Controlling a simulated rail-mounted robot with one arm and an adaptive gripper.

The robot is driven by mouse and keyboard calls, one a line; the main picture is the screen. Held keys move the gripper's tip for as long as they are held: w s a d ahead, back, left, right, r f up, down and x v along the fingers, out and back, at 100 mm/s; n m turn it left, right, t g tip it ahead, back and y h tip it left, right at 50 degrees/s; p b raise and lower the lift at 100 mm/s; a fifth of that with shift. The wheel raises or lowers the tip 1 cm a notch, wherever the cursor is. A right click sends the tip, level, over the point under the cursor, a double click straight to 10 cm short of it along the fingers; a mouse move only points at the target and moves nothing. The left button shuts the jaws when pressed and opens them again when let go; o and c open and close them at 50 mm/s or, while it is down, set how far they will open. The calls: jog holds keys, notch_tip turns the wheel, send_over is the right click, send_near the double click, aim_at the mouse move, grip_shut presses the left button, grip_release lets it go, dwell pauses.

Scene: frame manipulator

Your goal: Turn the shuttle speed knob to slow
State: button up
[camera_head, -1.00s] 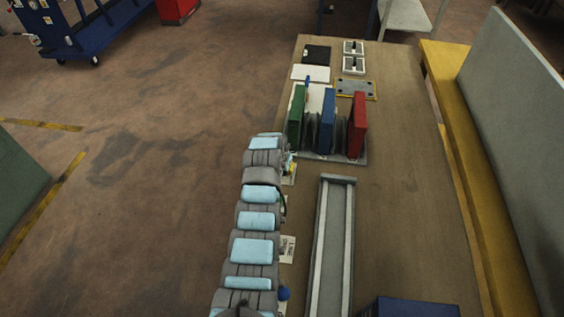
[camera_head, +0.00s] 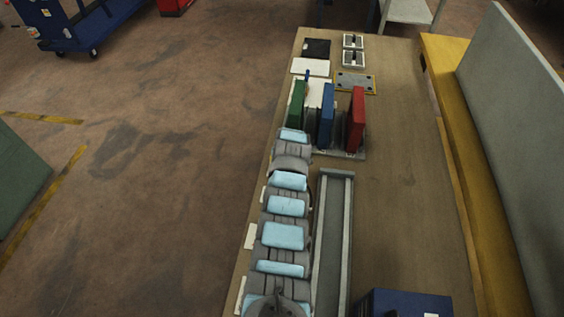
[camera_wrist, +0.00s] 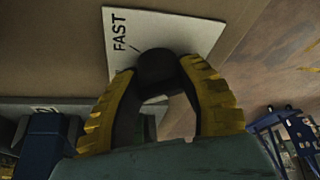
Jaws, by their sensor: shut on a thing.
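The dark round knob (camera_wrist: 157,68) sits on a white plate (camera_wrist: 188,28) in the wrist view. The word FAST is printed on the plate, and a short black line shows between that word and the knob. My gripper (camera_wrist: 160,72) has its yellow-backed fingers closed on either side of the knob, with the fingertips against it. Much of the knob is covered by the fingers, and no SLOW label is visible. In the head view my arm covers the gripper and knob.
The wooden table (camera_head: 400,200) holds a rack with green (camera_head: 297,103), blue (camera_head: 326,115) and red (camera_head: 356,119) upright panels. A long grey channel (camera_head: 334,240) lies right of my arm. A blue box (camera_head: 405,304) stands at the front. The table's right side is clear.

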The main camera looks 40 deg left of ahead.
jog(key=shift+f, duration=0.15)
jog(key=o, duration=1.2)
jog(key=shift+r, duration=0.25)
jog(key=shift+d+r, duration=0.1)
jog(key=shift+r, duration=0.35)
jog(key=shift+v, duration=1.05)
jog(key=shift+s+d+r, duration=0.25)
jog(key=shift+d+r, duration=0.1)
jog(key=shift+r, duration=0.25)
jog(key=v, duration=0.7)
jog(key=shift+d+r, duration=0.1)
